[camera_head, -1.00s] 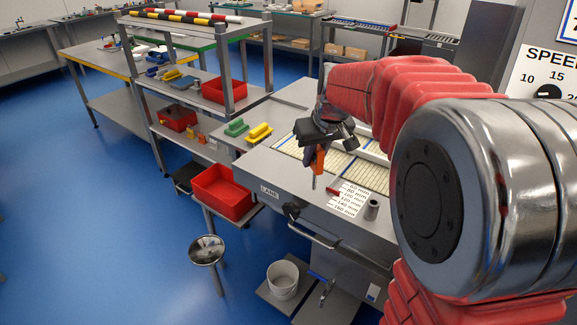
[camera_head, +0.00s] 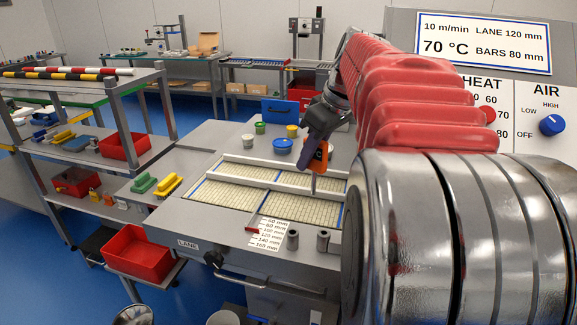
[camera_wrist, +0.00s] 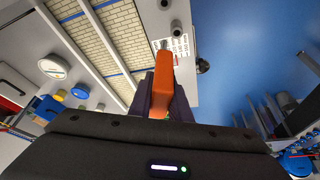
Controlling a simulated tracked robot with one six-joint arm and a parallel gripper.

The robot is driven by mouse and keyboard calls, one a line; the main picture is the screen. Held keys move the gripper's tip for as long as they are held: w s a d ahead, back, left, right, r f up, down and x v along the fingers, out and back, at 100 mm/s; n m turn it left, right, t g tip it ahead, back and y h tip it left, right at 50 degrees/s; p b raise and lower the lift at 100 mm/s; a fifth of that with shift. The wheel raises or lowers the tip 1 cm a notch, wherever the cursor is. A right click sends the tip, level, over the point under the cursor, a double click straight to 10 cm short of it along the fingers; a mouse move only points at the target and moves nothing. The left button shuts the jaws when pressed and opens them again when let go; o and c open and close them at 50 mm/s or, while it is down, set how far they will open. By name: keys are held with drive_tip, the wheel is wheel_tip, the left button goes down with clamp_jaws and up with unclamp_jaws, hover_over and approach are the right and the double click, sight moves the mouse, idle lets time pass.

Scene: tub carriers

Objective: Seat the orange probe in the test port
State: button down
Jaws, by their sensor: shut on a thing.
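My gripper (camera_head: 316,135) is shut on the orange probe (camera_head: 317,160), holding it above the lane table. In the wrist view the probe's orange body (camera_wrist: 163,85) stands between the dark fingers, and its short metal tip points away from me. In the head view the thin metal tip points down over the lane, apart from the ports. Two small grey upright cylinders stand at the table's front edge: a left one (camera_head: 292,240) and a right one (camera_head: 323,239). Both look like ports with dark openings; I cannot tell which is the test port.
The tiled lane (camera_head: 235,195) has pale rails (camera_head: 280,175) along it. A printed length scale (camera_head: 268,233) lies left of the cylinders. Blue, green, yellow and white tubs stand behind the lane. A shelf with a red bin (camera_head: 125,147) is at the left.

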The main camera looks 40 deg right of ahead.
sight(323, 173)
drive_tip(key=shift+s+d+r, duration=0.15)
drive_tip(key=shift+s+d, duration=0.15)
drive_tip(key=shift+s, duration=0.2)
drive_tip(key=shift+s+d+r, duration=0.15)
drive_tip(key=shift+s+d, duration=0.15)
drive_tip(key=shift+s, duration=0.15)
drive_tip(key=shift+n, duration=0.3)
drive_tip(key=f, duration=0.2)
drive_tip(key=s+f, duration=0.1)
drive_tip(key=f, duration=0.1)
drive_tip(key=shift+s+d+f, duration=0.1)
drive_tip(key=shift+d+f, duration=0.05)
drive_tip(key=shift+d, duration=0.05)
drive_tip(key=shift+f, duration=0.25)
drive_tip(key=shift+f, duration=0.1)
drive_tip(key=shift+f, duration=2.8)
drive_tip(key=shift+f, duration=2.7)
drive_tip(key=c, duration=1.6)
unclamp_jaws()
drive_tip(key=shift+f, duration=0.1)
drive_tip(key=shift+o, duration=0.2)
